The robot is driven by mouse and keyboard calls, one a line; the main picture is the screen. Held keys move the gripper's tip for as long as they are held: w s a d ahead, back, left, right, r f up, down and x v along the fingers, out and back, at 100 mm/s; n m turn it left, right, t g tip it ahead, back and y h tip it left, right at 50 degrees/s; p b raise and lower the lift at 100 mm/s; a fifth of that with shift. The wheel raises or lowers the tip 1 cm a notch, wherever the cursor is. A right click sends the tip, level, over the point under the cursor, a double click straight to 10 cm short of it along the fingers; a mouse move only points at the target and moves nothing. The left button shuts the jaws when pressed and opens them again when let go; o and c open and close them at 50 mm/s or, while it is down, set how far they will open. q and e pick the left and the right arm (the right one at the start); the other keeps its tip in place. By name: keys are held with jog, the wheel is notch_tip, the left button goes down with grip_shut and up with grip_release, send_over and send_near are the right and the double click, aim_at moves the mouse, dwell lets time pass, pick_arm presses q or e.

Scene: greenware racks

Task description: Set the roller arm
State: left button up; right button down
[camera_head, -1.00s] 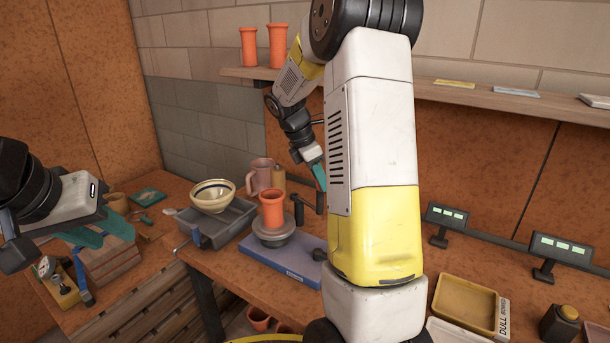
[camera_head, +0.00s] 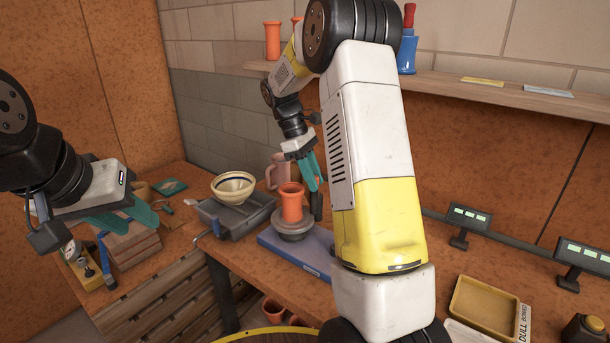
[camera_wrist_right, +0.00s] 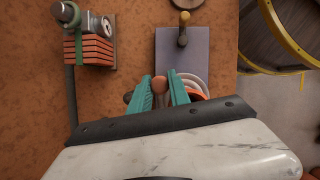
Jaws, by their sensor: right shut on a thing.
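My right gripper (camera_head: 314,186) is shut on the upper end of the roller arm (camera_head: 317,207), a dark upright piece beside the wheel head. In the right wrist view its brown rounded top (camera_wrist_right: 160,84) shows between my teal fingers (camera_wrist_right: 160,92). The orange clay pot (camera_head: 291,205) stands upright on the grey wheel head (camera_head: 293,228), on a blue-grey base (camera_head: 285,253). In the wrist view my finger and palm partly hide the pot. My left gripper (camera_head: 130,218) is open and empty above the left bench, near a stack of brown slabs (camera_head: 132,246).
A grey tray (camera_head: 247,222) with a striped bowl (camera_head: 233,186) and a pinkish mug (camera_head: 277,172) stand near the wheel. Two displays (camera_head: 466,220) and a yellow tray (camera_head: 485,308) are to the right. My right arm hides the middle of the bench.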

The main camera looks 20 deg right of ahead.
jog(key=shift+w+a, duration=0.25)
jog(key=shift+a, duration=0.3)
jog(key=c, duration=1.2)
grip_release()
jog(key=shift+c, duration=0.2)
jog(key=shift+v, duration=3.9)
